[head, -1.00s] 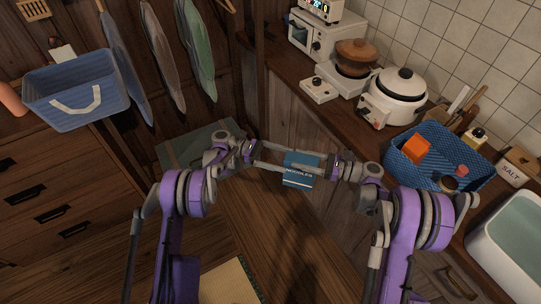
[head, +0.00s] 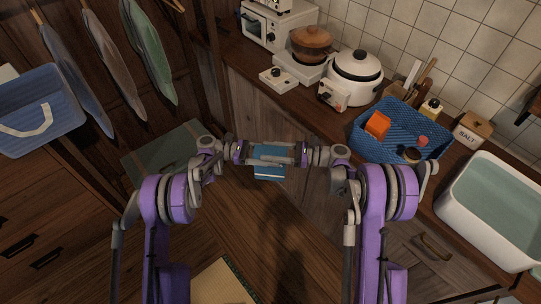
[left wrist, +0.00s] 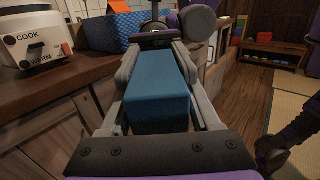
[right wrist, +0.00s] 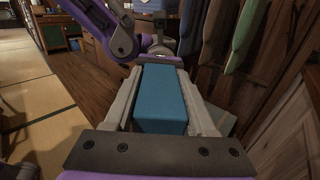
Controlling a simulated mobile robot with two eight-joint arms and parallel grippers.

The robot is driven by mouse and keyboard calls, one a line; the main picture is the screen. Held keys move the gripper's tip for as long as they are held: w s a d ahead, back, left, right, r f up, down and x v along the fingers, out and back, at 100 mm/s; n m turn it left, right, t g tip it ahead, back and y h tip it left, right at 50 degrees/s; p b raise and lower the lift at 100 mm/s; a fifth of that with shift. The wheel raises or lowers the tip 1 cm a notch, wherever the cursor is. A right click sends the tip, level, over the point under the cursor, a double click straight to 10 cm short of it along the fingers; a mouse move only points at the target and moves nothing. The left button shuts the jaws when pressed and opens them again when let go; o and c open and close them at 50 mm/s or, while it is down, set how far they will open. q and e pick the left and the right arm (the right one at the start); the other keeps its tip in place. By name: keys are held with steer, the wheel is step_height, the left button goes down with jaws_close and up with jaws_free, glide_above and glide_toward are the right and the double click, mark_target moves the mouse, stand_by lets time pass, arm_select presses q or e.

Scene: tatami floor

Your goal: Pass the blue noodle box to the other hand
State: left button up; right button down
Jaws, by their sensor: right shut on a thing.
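The blue noodle box (head: 268,173) is held in the air between my two grippers, which face each other in the head view. My right gripper (head: 280,156) is shut on the box from the right; its fingers lie along both sides of the box (right wrist: 162,98) in the right wrist view. My left gripper (head: 260,154) reaches in from the left with its fingers open on either side of the box (left wrist: 158,92). In the left wrist view a narrow gap shows beside the box. The fingers partly hide the box in the head view.
The wooden counter at right carries a rice cooker (head: 354,78), a brown pot (head: 312,44), a blue basket (head: 370,146) with an orange block (head: 377,125), a salt box (head: 473,129) and a white sink basin (head: 461,213). A blue bin (head: 62,95) is at left. The space below the grippers is open.

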arm_select(q)
jaws_close()
arm_select(e)
steer(key=shift+c, duration=0.7)
jaws_free()
